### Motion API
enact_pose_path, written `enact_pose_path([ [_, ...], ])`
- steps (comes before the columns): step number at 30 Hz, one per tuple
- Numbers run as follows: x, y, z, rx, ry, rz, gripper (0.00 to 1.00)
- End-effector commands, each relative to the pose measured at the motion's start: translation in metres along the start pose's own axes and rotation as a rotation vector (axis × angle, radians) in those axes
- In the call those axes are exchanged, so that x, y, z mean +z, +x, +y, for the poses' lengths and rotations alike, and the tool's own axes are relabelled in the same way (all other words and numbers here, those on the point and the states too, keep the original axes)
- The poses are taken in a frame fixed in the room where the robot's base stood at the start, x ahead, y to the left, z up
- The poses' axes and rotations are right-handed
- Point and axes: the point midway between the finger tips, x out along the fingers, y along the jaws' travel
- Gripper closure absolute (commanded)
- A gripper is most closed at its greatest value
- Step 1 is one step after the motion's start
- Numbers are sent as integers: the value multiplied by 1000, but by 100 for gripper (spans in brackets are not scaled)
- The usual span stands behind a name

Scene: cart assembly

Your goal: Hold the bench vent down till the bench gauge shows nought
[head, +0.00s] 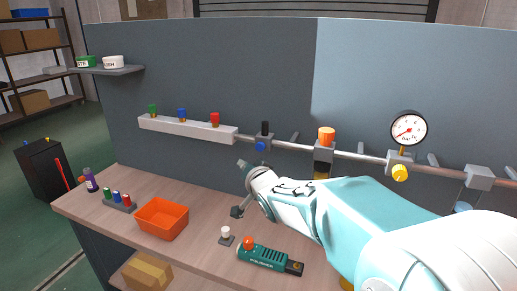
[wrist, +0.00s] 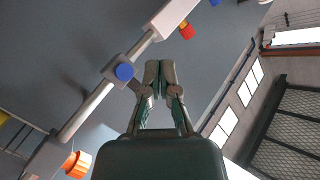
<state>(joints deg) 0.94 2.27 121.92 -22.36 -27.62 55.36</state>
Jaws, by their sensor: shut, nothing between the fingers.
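The bench gauge (head: 408,128) is a round white dial on the pipe at the right of the panel. Its red needle points to the lower left, near the low end of the scale; the exact reading is too small to tell. A yellow knob (head: 400,173) sits right under it. A blue button (head: 261,146) is on a grey block on the pipe, and it shows in the wrist view (wrist: 124,72) left of my fingers. I cannot tell which is the vent. My gripper (wrist: 160,66) is shut and empty; in the head view its tips (head: 243,164) are below the block, seemingly apart from it.
An orange knob (head: 327,136) tops a regulator on the pipe. A white manifold (head: 187,129) carries green, blue and red fittings. My arm covers the bench's right part.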

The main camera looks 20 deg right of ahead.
Motion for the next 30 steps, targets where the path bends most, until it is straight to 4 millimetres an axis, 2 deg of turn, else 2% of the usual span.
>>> enact_pose_path([
  [9,-23,28,26,3,3,0,100],
  [15,-33,44,34,3,2,1,100],
  [30,-38,50,39,1,1,0,100],
])
